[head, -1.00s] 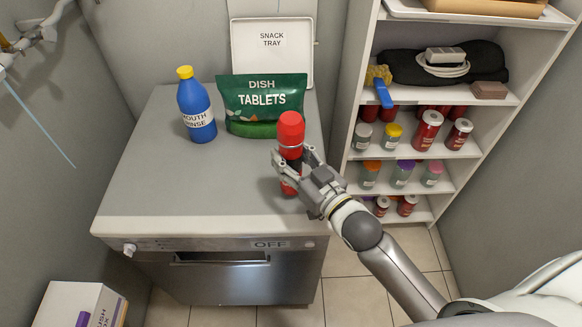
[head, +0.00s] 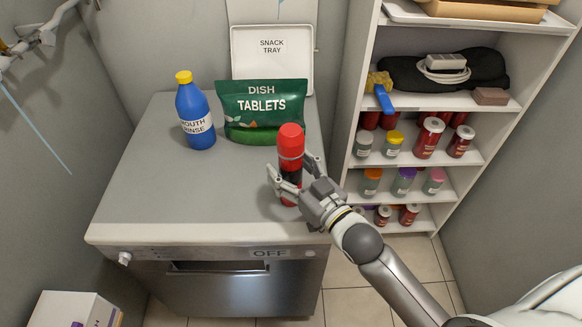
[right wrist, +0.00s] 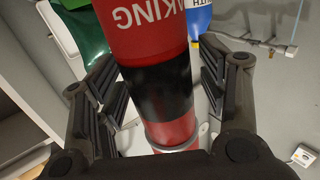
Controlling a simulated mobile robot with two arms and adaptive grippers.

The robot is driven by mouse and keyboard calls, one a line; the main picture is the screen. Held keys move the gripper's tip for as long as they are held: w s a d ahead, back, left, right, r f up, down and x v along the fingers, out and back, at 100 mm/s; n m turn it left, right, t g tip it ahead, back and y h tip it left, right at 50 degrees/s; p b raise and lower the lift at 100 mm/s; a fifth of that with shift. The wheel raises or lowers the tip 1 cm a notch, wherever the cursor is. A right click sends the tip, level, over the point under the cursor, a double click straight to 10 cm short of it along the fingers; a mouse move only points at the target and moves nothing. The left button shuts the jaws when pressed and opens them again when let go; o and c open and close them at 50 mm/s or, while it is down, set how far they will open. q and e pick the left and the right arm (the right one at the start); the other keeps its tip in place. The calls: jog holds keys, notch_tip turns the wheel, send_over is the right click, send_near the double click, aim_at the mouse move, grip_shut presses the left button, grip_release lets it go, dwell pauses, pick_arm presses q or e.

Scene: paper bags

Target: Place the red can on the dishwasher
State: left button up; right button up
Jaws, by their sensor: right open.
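The red can (head: 291,140), tall with a black band, stands upright on the grey top of the dishwasher (head: 180,205), near its right front part. My right gripper (head: 291,172) is open around the can's lower part, with the left finger visibly apart from it. In the right wrist view the red can (right wrist: 158,30) lies between the two open fingers (right wrist: 157,85); gaps show on both sides. Its lower end is partly hidden by the gripper in the head view. My left gripper is not in view.
A blue mouth rinse bottle (head: 195,112) and a green dish tablets bag (head: 262,108) stand behind the can, with a snack tray (head: 272,55) at the back. A shelf (head: 425,105) with jars stands right. The dishwasher's left front top is clear.

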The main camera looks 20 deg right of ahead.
jog(key=shift+r, duration=0.2)
jog(key=shift+s+d+f, duration=0.1)
jog(key=shift+s+f, duration=0.05)
jog(key=shift+s, duration=0.25)
jog(key=b+v, duration=0.2)
jog(key=v, duration=0.9)
jog(key=shift+s, duration=0.1)
